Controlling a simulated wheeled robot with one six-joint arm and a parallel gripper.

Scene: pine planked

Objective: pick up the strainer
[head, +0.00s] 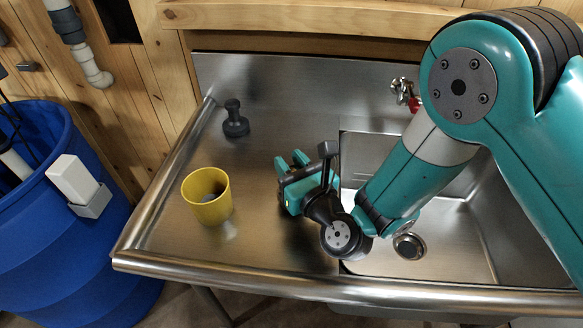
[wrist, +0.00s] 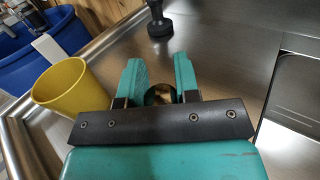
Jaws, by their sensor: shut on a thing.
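My gripper (head: 291,161) is over the metal drainboard, left of the sink basin, with its teal fingers pointing away from me. In the wrist view, my gripper (wrist: 158,68) has its fingers on either side of a small round metallic thing, which I take for the strainer (wrist: 159,94). It is held low between the fingers, close to the dark gripper body. Most of it is hidden by the gripper body, and I cannot make it out in the head view.
A yellow cup (head: 205,204) stands left of my gripper, and a black knobbed tool (head: 235,122) stands behind it. The sink basin (head: 450,248) with its drain lies right. A blue barrel (head: 60,235) stands left, beyond the raised rim (head: 165,195).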

